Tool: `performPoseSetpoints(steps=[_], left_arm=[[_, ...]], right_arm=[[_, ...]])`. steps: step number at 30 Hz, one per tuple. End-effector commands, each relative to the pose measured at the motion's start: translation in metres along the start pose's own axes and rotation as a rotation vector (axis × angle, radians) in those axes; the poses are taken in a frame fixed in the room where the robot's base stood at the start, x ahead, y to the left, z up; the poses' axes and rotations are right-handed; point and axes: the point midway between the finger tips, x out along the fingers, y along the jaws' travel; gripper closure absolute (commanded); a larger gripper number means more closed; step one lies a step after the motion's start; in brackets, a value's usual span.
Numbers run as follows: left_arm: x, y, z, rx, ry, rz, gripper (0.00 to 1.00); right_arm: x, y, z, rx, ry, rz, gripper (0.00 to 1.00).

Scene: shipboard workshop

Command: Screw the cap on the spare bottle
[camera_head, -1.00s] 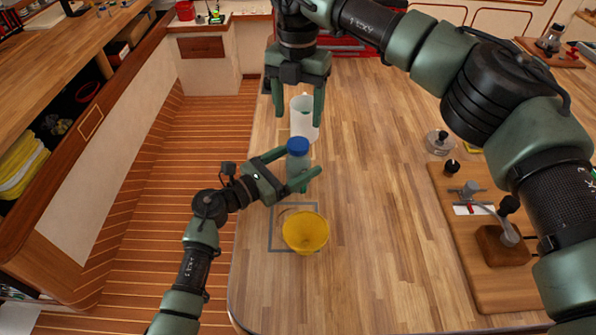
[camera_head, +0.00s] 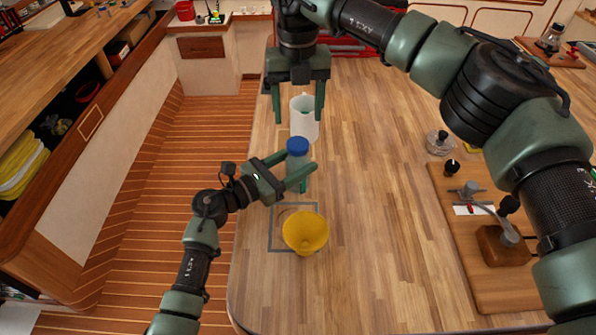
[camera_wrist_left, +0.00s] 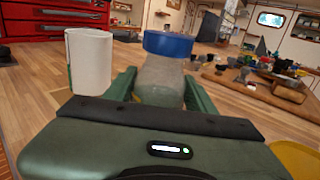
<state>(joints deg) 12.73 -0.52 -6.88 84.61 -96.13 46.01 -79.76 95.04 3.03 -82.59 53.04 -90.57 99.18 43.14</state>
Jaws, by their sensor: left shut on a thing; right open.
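The spare bottle (camera_head: 297,158), clear with a blue cap (camera_head: 297,145) on its top, stands upright on the wooden worktop. It also shows in the left wrist view (camera_wrist_left: 160,80), with the blue cap (camera_wrist_left: 168,44) seated on its mouth; how tight it is cannot be told. My left gripper (camera_head: 300,171) is shut on the bottle's body, below the cap. My right gripper (camera_head: 298,108) is open and empty, pointing down, above and beyond the bottle. In the head view its fingers flank the white jug behind them.
The white jug (camera_head: 304,127) stands just beyond the bottle. A wooden board (camera_head: 480,260) with tools lies at the right. The middle of the worktop is clear.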

Motion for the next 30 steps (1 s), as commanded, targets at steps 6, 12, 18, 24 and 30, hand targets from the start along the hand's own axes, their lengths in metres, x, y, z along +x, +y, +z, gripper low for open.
performPoseSetpoints(steps=[6, 12, 18, 24, 30], left_arm=[[-0.0003, 0.0001, -0.0006, 0.000, 0.001, 0.000, 1.00], [-0.0003, 0.0001, -0.0006, 0.000, 0.001, 0.000, 1.00], [-0.0003, 0.0001, -0.0007, 0.000, 0.001, 0.000, 1.00], [-0.0003, 0.0001, -0.0007, -0.001, 0.001, 0.000, 1.00], [-0.0003, 0.0000, -0.0007, 0.000, 0.001, 0.000, 1.00]], right_arm=[[0.0002, 0.0002, -0.0001, -0.486, 0.001, 0.000, 0.36], [0.0001, 0.0002, 0.0000, -0.937, 0.000, 0.000, 0.36], [0.0000, 0.0002, 0.0001, -1.389, 0.000, 0.000, 0.36], [0.0000, 0.0003, 0.0001, -1.817, 0.000, 0.000, 0.36], [0.0000, 0.0002, 0.0001, -2.112, 0.000, 0.000, 0.36]])
